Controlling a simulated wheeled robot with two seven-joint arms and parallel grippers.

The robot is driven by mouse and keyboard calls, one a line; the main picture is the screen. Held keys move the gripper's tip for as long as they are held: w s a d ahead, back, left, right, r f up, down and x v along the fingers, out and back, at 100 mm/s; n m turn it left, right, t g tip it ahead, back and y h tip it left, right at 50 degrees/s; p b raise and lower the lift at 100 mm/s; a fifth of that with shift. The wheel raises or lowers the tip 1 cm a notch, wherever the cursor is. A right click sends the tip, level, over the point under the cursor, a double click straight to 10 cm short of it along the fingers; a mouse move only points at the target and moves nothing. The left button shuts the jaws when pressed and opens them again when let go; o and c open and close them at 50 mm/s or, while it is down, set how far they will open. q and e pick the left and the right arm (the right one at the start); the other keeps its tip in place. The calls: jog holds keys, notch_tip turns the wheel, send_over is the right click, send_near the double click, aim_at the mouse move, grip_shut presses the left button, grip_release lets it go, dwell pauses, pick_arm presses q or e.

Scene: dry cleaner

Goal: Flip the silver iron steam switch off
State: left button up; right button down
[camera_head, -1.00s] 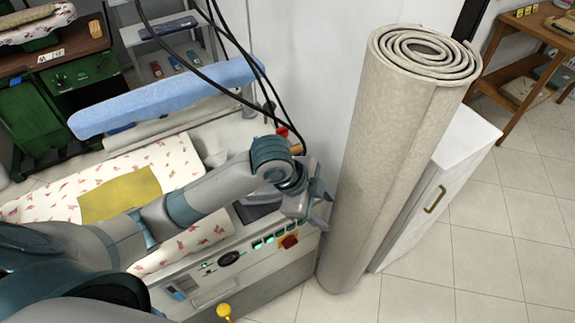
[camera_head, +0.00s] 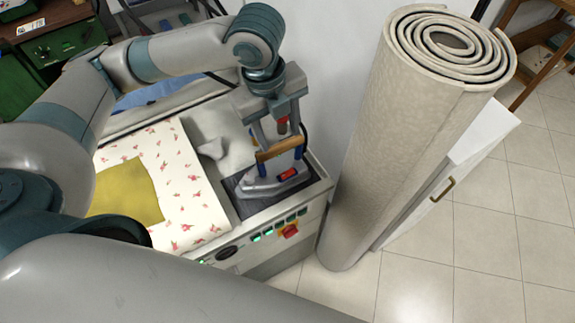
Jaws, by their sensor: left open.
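The silver iron (camera_head: 262,187) rests on a dark pad (camera_head: 245,207) at the right end of the ironing station. It has a wooden handle (camera_head: 281,148), blue supports and a red switch (camera_head: 288,174) on its near side. My left gripper (camera_head: 278,138) points down from above, open, with its fingers close around the handle's height. I cannot tell whether they touch the handle. The gripper hides the iron's upper back part. My right gripper is out of view.
A tall rolled carpet (camera_head: 385,140) stands close to the right of the station, with a white cabinet (camera_head: 470,160) behind it. A floral cloth (camera_head: 190,180) with a yellow cloth (camera_head: 128,190) covers the board to the left. The front panel (camera_head: 262,239) has green switches and a red knob (camera_head: 290,231).

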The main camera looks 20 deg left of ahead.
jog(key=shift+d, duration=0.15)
pick_arm(q)
jog(key=p, duration=0.4)
send_near(288, 175)
jog(key=f, duration=0.5)
jog(key=shift+w+d+f, duration=0.2)
jog(key=shift+w+d, duration=0.05)
jog(key=shift+w+f, duration=0.1)
jog(key=shift+f, duration=0.7)
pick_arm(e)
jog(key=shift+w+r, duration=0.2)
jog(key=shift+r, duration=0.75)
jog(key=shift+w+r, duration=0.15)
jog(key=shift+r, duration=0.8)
